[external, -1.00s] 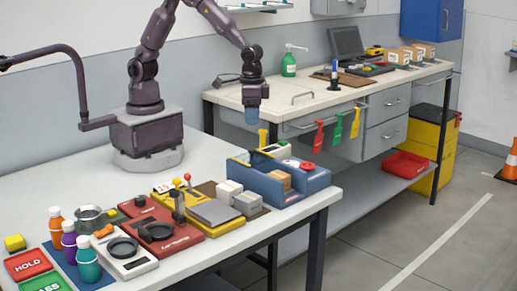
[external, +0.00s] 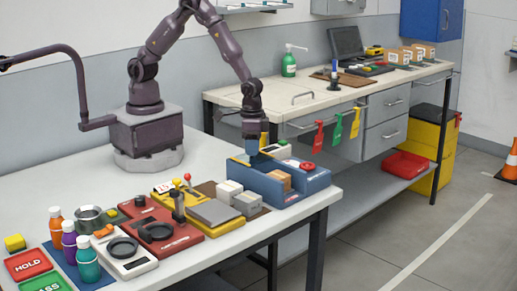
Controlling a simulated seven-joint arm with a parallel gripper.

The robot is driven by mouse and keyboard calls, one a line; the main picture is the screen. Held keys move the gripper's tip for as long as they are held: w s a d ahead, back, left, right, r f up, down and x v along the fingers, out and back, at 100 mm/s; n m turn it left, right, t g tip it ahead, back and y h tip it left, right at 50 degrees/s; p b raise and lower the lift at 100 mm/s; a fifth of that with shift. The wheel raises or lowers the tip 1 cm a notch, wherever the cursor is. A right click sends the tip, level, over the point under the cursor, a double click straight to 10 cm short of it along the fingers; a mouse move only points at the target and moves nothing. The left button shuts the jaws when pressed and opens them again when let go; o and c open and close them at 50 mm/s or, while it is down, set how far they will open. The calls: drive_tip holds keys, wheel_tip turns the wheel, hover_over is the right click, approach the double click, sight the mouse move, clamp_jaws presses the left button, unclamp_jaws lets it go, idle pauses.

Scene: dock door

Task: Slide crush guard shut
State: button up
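A blue dock unit (external: 287,197) stands at the right end of the near table, with a cardboard-coloured box (external: 280,181) in its bay. A dark blue panel with a yellow edge (external: 262,161) stands at the unit's left part, and it looks like the crush guard. My gripper (external: 251,152) points down right at this panel's upper edge. I cannot tell whether it touches the panel, and its fingers are too small and overlapped to show whether they are open or shut. A red button (external: 307,167) sits on the unit's right side.
The table's left rear is clear.

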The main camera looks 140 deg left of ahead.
clamp_jaws()
drive_tip(key=w, duration=1)
drive_tip(key=shift+w, duration=0.4)
drive_tip(key=shift+o, duration=2.3)
unclamp_jaws()
drive_tip(key=shift+r, duration=0.1)
wheel_tip(320, 180, up, 13)
